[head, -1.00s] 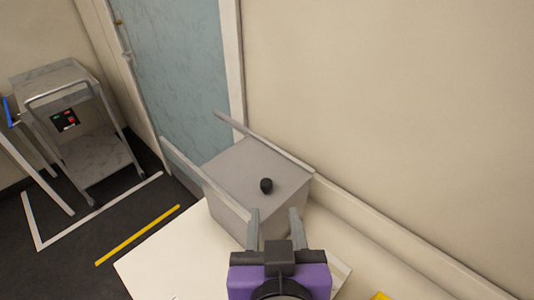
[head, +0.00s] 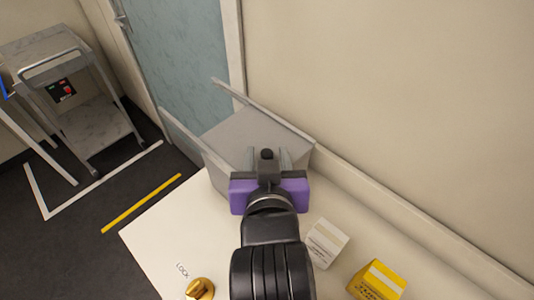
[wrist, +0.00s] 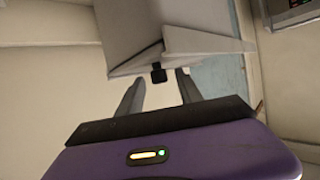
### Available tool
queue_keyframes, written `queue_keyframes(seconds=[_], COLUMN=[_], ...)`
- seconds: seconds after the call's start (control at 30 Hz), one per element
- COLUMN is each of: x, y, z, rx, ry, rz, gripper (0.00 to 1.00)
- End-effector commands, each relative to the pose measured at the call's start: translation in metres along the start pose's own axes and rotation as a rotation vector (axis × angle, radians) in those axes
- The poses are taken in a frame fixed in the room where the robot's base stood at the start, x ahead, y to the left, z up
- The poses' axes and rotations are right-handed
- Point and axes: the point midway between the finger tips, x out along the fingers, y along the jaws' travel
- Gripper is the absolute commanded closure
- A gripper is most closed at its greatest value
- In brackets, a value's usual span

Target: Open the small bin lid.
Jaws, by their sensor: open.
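The small bin is a grey box (head: 218,172) on the bench, with a flat grey lid (head: 240,125) and raised strips along two sides. A small black knob (head: 267,153) stands on the lid. My purple gripper (head: 268,158) is over the near part of the lid, open, its fingers on either side of the knob. In the wrist view the knob (wrist: 158,74) shows between the fingertips (wrist: 158,76), with a gap on both sides. The lid (wrist: 132,28) looks closed. My gripper hides the bin's near side.
The pale bench (head: 165,235) holds a white box (head: 326,243), a yellow box (head: 377,279) and a gold object (head: 200,289) near a "LOCK" label. The wall (head: 400,110) is close on the right. A metal cart (head: 75,100) stands at far left.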

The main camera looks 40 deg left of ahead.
Motion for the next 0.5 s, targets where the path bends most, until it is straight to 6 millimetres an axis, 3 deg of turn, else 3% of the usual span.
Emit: queue_keyframes(seconds=[0.1,0.3,0.5], x=[-0.0002,-0.0003,-0.0004], y=[0.0,0.0,0.0], z=[0.0,0.0001,0.0001], rx=[0.0,0.0,0.0], ry=[0.0,0.0,0.0], rz=[0.0,0.0,0.0], gripper=[0.61,1.0,1.0])
